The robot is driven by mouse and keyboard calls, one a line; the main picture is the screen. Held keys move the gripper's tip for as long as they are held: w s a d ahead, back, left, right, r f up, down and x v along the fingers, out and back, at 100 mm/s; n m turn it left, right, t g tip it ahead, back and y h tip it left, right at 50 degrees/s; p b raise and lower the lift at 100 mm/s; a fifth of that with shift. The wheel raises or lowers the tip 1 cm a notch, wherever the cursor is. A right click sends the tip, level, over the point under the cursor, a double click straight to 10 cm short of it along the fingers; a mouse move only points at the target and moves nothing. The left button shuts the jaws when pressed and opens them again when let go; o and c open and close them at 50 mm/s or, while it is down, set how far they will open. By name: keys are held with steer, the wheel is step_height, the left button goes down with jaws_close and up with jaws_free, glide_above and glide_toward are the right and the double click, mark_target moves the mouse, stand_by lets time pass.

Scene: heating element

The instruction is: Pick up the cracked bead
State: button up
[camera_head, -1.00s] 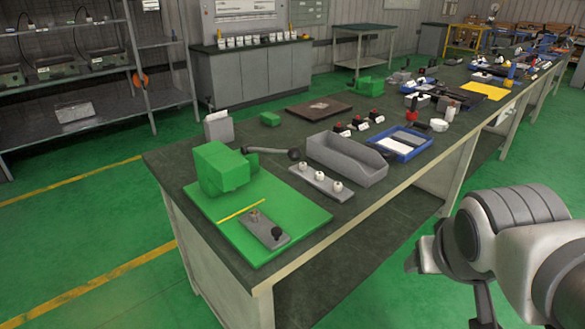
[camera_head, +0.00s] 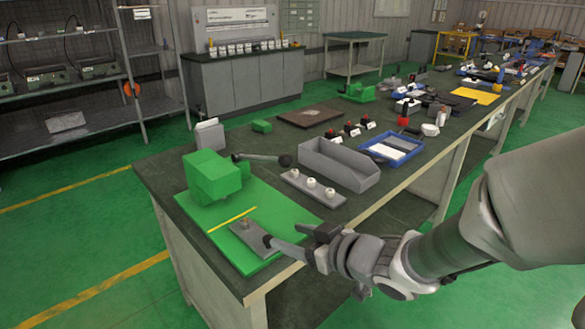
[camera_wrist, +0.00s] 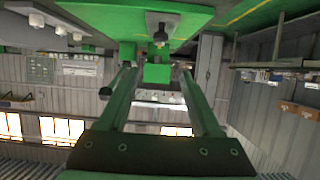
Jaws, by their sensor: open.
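Three white beads (camera_head: 311,183) sit in a row on a grey strip (camera_head: 290,179). They also show at the upper left of the wrist view (camera_wrist: 60,30). I cannot make out a crack on any of them. A grey plate (camera_head: 256,236) on the green mat (camera_head: 285,207) carries a small orange-brown piece (camera_head: 246,223) and a black knob (camera_head: 267,241).
A green block-shaped fixture (camera_head: 212,177) stands on the mat with a black-ended lever (camera_head: 262,158) behind it. A grey open bin (camera_head: 338,162) lies behind the bead strip. A blue tray (camera_head: 392,148) is to its right.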

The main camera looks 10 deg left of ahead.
steer(key=p, duration=0.1)
glide_toward(246, 222)
steer(key=x, duration=0.2)
steer(key=shift+w+a+f, duration=0.1)
steer(key=shift+w+a, duration=0.05)
steer(key=shift+a, duration=0.2)
steer(key=shift+b+x, duration=0.7)
steer(key=shift+x, duration=2.35)
steer(key=shift+w+d, duration=0.1)
steer(key=shift+d, duration=0.05)
jaws_close()
